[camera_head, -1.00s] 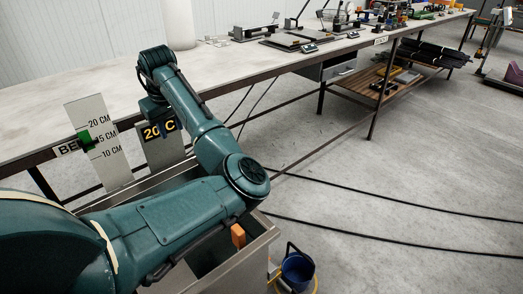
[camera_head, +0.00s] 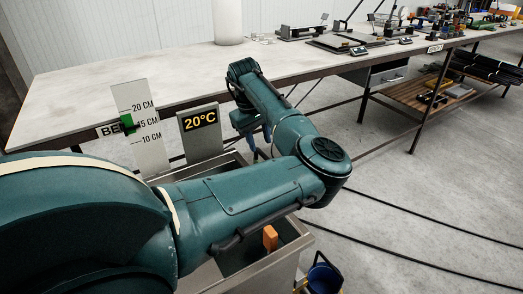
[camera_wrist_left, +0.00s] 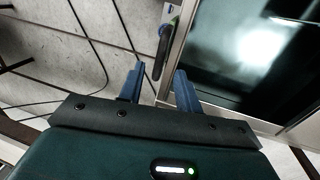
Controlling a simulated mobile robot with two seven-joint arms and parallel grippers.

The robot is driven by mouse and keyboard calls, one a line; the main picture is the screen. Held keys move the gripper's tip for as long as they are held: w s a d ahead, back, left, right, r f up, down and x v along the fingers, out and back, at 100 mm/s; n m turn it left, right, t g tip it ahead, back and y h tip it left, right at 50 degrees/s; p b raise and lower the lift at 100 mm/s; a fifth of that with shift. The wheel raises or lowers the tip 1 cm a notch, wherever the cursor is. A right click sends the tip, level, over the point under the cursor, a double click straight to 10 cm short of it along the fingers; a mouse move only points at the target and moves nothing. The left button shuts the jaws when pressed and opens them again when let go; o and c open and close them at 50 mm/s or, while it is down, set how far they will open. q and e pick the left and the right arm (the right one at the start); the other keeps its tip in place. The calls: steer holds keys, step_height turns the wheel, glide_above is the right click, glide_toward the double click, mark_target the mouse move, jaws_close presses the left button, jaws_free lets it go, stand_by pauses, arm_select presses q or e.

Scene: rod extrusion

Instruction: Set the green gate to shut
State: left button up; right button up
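No part clearly readable as a green gate shows. A green block (camera_head: 128,122) sits on the white centimetre scale board (camera_head: 140,126), near the 15 cm mark. The metal tank (camera_head: 238,284) stands below my left arm, which hides much of it. An orange block (camera_head: 270,238) shows at its near end. My left gripper (camera_wrist_left: 157,83) is open, its blue fingers apart with nothing between them. Beyond the fingertips, a dark bar-like part (camera_wrist_left: 161,52) with a small blue and green patch runs beside the tank rim.
A "20°C" sign (camera_head: 200,122) stands behind the tank. A long table (camera_head: 90,90) runs along the wall, with equipment farther right. A blue bucket (camera_head: 323,279) stands on the floor beside the tank. Black cables cross the open floor at right.

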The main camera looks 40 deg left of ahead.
mark_target(262, 153)
arm_select(q)
steer(key=shift+w+d+f, duration=0.1)
steer(key=shift+w+f, duration=0.1)
steer(key=shift+f, duration=0.75)
steer(key=shift+w+f, duration=0.15)
steer(key=shift+f, duration=0.75)
steer(key=shift+c, duration=0.4)
jaws_close()
